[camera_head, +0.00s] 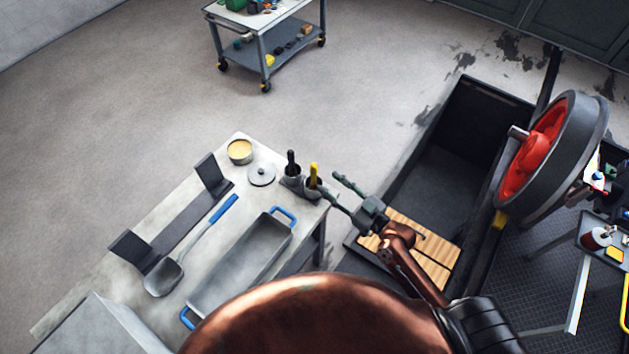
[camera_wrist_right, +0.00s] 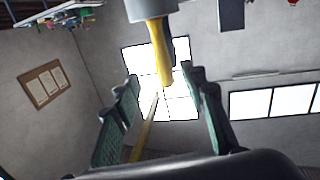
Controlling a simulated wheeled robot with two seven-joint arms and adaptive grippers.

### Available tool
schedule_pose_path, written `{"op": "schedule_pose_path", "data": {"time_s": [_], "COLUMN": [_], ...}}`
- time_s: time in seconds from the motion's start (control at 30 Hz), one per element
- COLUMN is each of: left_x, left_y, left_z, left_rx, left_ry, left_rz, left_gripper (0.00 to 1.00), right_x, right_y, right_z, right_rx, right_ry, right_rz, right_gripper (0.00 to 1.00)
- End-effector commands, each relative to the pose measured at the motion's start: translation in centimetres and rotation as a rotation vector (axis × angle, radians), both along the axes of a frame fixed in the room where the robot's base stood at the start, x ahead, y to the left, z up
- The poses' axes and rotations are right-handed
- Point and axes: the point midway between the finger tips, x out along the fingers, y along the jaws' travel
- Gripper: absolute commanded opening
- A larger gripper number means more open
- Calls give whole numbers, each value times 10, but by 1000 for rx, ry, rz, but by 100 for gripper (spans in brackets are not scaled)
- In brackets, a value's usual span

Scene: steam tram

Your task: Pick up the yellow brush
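The yellow brush (camera_head: 314,172) stands upright in a small grey cup (camera_head: 313,189) at the right corner of the metal table, its lower part hidden in the cup. In the right wrist view, its yellow handle (camera_wrist_right: 160,48) sticks out of the grey cup (camera_wrist_right: 151,9) at the top. My right gripper (camera_head: 333,185) is open just to the right of the brush. In its wrist view, the two green-padded fingers (camera_wrist_right: 161,78) are spread, with the handle's end between their tips and a visible gap to each side. My left gripper is not in view.
A second cup with a black-handled tool (camera_head: 291,160) stands beside the brush. The table also holds a round lid (camera_head: 262,174), a yellow-filled tin (camera_head: 240,151), a shovel (camera_head: 190,250) and a blue-handled tray (camera_head: 243,262). A red wheel (camera_head: 540,150) stands right; open floor lies behind.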

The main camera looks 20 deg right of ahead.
Motion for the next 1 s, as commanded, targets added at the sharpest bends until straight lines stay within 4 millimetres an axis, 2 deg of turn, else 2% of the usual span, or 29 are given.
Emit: {"op": "schedule_pose_path", "data": {"time_s": [0.1,0.37,0.6,0.93,1.0], "left_x": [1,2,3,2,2], "left_y": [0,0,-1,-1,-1], "left_z": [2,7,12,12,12], "left_rx": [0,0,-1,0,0], "left_ry": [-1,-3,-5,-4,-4], "left_rz": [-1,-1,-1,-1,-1], "left_gripper": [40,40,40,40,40], "right_x": [9,32,61,67,66], "right_y": [6,20,37,40,40], "right_z": [9,9,9,7,7], "right_rx": [10,11,9,7,7], "right_ry": [-22,-20,-19,-17,-17], "right_rz": [1,1,0,0,1], "right_gripper": [39,39,39,39,34]}}
